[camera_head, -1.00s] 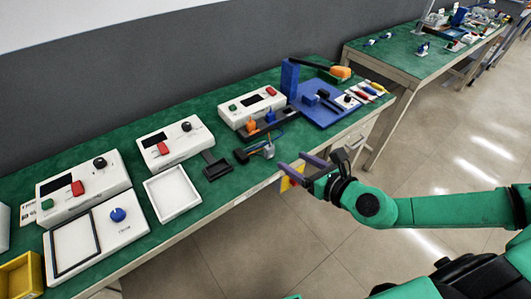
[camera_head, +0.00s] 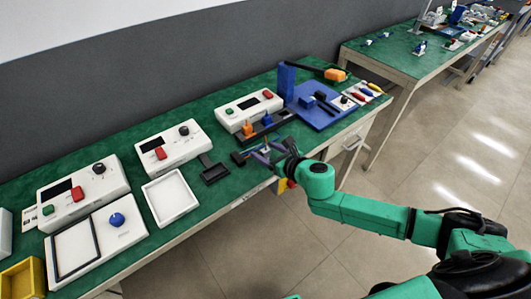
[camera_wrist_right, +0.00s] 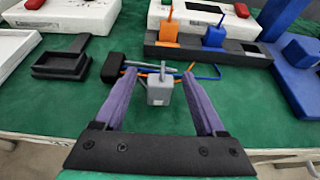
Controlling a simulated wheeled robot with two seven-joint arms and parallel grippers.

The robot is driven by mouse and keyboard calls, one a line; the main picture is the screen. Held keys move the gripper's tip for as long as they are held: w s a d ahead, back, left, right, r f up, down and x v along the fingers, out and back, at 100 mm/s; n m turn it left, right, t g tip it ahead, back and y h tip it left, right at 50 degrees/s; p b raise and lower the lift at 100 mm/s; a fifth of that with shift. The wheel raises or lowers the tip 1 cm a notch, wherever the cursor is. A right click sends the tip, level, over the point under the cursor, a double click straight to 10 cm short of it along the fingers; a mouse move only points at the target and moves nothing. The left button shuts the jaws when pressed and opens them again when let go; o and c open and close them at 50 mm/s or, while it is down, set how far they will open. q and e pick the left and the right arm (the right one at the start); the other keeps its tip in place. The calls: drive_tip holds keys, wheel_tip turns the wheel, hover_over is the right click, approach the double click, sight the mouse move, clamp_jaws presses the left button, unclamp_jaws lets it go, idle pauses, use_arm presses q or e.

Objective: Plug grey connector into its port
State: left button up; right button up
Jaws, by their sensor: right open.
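The grey connector (camera_wrist_right: 160,92) lies on the green table in the right wrist view, a small block with a pin on top. My right gripper (camera_wrist_right: 160,80) is open, with one purple finger on each side of it and visible gaps. In the head view, the right gripper (camera_head: 263,155) is low at the table's front edge and largely hides the connector. A black port block (camera_wrist_right: 185,52) stands behind, with an orange connector (camera_wrist_right: 168,32) and a blue connector (camera_wrist_right: 214,36) upright in it. The right part of the block is unoccupied. My left gripper is not in view.
Coloured cables (camera_wrist_right: 205,73) and a black box (camera_wrist_right: 112,68) lie just behind the grey connector. A black tray (camera_head: 213,171) is to the left. A blue stand (camera_head: 318,112) is to the right. White device boxes (camera_head: 168,147) line the back.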

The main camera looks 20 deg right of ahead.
drive_tip(key=shift+w+a+f, duration=0.15)
drive_tip(key=shift+w+f, duration=0.05)
drive_tip(key=shift+w, duration=0.15)
drive_tip(key=shift+s, duration=0.1)
clamp_jaws()
